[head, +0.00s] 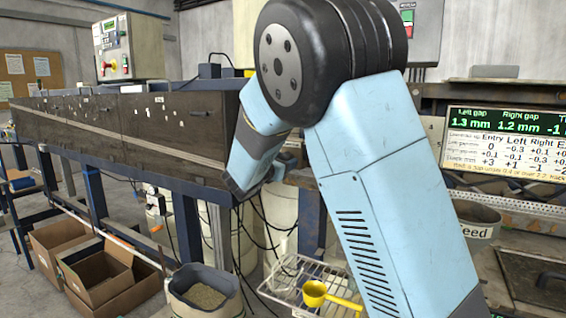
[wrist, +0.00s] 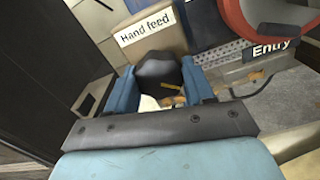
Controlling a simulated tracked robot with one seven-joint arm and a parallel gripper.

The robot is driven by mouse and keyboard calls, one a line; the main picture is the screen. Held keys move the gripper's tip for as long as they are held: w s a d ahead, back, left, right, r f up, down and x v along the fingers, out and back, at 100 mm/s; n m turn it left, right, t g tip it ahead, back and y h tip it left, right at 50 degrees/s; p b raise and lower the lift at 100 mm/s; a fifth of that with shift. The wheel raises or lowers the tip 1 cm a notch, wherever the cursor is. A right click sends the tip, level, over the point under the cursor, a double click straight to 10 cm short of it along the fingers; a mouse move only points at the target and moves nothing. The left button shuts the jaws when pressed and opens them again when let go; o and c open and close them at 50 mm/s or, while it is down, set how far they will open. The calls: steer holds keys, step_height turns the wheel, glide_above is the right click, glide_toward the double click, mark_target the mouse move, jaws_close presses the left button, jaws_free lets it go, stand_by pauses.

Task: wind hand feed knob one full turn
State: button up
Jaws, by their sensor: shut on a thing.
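In the wrist view the dark hand feed knob (wrist: 158,70) sits just below a white label reading "Hand feed". A short yellow mark shows on the knob's lower part. My gripper (wrist: 164,84) has one blue finger on each side of the knob and is shut on it. The knob's far side and shaft are hidden. In the head view my blue arm crosses the middle of the picture, and the knob cannot be made out there.
In the wrist view a red ring-shaped part (wrist: 245,25) stands at the upper right, near an "Entry" label (wrist: 270,49). In the head view a screen (head: 506,150) shows gap readings at the right. A long dark machine housing (head: 130,118) runs left. A yellow scoop (head: 316,293) lies on a wire rack.

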steer(key=shift+m, duration=0.3)
steer(key=m, duration=0.2)
steer(key=shift+d+m, duration=0.1)
steer(key=shift+m, duration=0.2)
steer(key=m, duration=0.4)
steer(key=shift+f+m, duration=0.1)
steer(key=shift+m, duration=0.2)
steer(key=m, duration=0.8)
steer(key=shift+f, duration=0.15)
steer(key=shift+s+f+m, duration=0.1)
steer(key=shift+f+m, duration=0.05)
steer(key=shift+m, duration=4.75)
